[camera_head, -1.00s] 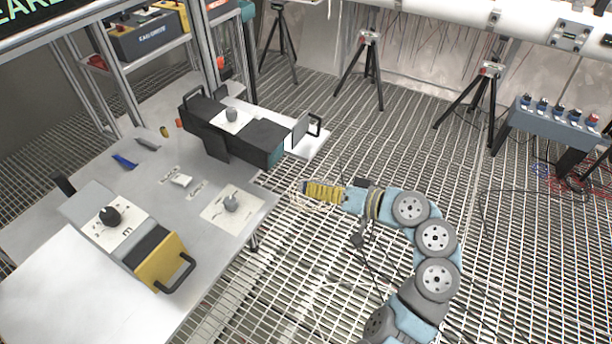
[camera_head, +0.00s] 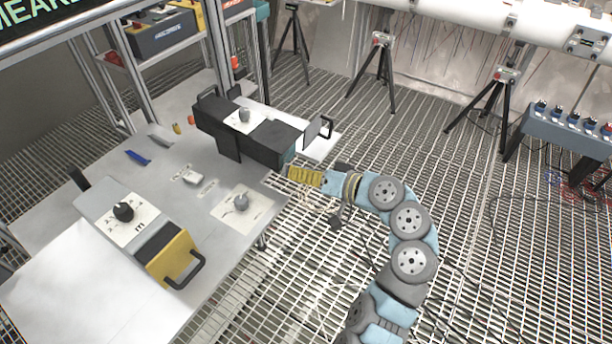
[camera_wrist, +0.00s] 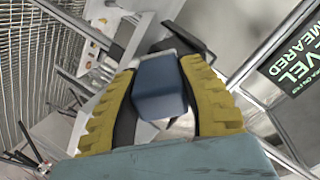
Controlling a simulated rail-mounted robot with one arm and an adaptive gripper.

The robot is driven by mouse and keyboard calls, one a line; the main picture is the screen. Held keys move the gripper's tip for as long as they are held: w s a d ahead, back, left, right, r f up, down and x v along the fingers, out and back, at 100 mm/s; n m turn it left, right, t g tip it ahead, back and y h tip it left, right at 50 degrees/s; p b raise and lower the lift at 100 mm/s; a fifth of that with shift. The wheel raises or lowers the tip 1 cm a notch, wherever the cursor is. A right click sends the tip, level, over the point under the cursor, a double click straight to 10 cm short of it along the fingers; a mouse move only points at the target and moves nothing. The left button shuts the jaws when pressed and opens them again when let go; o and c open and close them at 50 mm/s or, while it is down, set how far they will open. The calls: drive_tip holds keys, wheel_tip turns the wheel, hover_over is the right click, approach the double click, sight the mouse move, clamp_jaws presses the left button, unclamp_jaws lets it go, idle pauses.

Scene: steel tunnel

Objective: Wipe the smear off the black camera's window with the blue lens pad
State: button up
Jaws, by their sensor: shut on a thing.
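No smear can be made out. My gripper (camera_head: 292,174) is beside and just below that end; whether it touches cannot be told. In the wrist view, my gripper's yellow ribbed fingers (camera_wrist: 160,100) are closed on the blue lens pad (camera_wrist: 158,88). A dark body, apparently the black camera (camera_wrist: 184,36), shows just beyond the pad. The pad is not clearly visible in the head view.
A grey and yellow device (camera_head: 162,248) with a handle stands at the table's near side. A blue item (camera_head: 137,157) lies on the table. Open grating floor lies to the right.

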drive_tip(key=shift+w+a, duration=0.4)
drive_tip(key=shift+a, duration=0.2)
idle(0.9)
drive_tip(key=shift+w+d, duration=0.1)
